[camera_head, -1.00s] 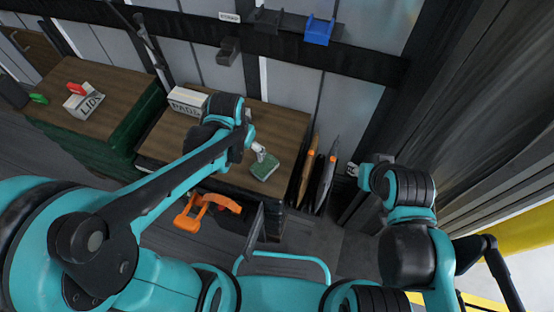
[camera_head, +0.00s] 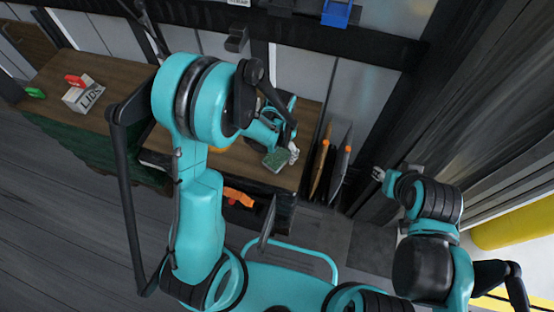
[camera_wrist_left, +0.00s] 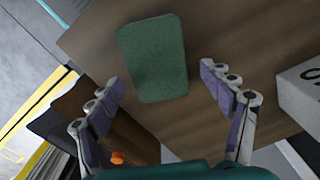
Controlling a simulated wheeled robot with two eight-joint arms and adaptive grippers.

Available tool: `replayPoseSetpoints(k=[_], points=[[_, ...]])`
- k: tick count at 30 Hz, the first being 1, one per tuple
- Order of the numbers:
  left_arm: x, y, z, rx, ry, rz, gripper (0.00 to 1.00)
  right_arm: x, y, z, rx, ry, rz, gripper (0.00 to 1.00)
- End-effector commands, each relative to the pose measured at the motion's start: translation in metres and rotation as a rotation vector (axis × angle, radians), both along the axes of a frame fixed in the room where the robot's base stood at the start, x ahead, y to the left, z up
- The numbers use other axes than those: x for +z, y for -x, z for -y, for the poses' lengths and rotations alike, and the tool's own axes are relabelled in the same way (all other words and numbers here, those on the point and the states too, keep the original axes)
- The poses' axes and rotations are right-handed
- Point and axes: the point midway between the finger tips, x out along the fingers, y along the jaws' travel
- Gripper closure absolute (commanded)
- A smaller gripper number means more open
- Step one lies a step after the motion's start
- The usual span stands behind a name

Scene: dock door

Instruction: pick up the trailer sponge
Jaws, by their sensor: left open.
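The sponge (camera_head: 276,160) is a green rounded block lying flat on the brown wooden bench top (camera_head: 240,160), near its right end. It also shows whole in the left wrist view (camera_wrist_left: 153,58). My left gripper (camera_head: 291,152) is at the sponge's right side in the head view. In the left wrist view its fingers (camera_wrist_left: 162,78) are spread wide and empty, with the sponge ahead between and beyond the tips. Whether it touches the sponge cannot be told. My right gripper (camera_head: 379,174) is off to the right, away from the bench; its jaws are too small to read.
A white lettered box (camera_wrist_left: 304,92) stands on the bench right of the fingers in the wrist view. A white LIDS box (camera_head: 84,97), with a red item (camera_head: 75,80) on it, stands on the left bench. Upright orange-tipped boards (camera_head: 321,165) stand just right of the sponge's bench.

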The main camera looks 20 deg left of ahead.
Motion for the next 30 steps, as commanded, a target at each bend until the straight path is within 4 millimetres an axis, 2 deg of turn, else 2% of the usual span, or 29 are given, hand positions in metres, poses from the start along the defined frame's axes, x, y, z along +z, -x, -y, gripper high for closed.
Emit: replayPoseSetpoints(k=[1, 3, 9, 15, 26, 30], points=[[-0.011, 0.001, 0.0, 0.0, 0.0, 0.0, 0.2, -0.007, 0.0, 0.0, 0.0, 0.0, 0.0, 0.6], [-0.016, 0.001, 0.0, 0.0, 0.0, 0.0, 0.2, -0.008, 0.0, 0.0, 0.0, 0.0, 0.0, 0.6], [-0.014, 0.001, 0.0, 0.0, 0.0, 0.0, 0.2, -0.007, 0.0, 0.0, 0.0, 0.0, 0.0, 0.6], [-0.014, 0.001, 0.0, 0.0, 0.0, 0.0, 0.55, -0.006, 0.0, 0.0, 0.0, 0.0, 0.0, 0.6], [-0.013, 0.001, 0.0, 0.0, 0.0, 0.0, 0.57, -0.006, 0.0, 0.0, 0.0, 0.0, 0.0, 0.6], [-0.005, 0.001, 0.0, 0.0, 0.0, 0.0, 0.57, -0.001, 0.0, 0.0, 0.0, 0.0, 0.0, 0.6]])
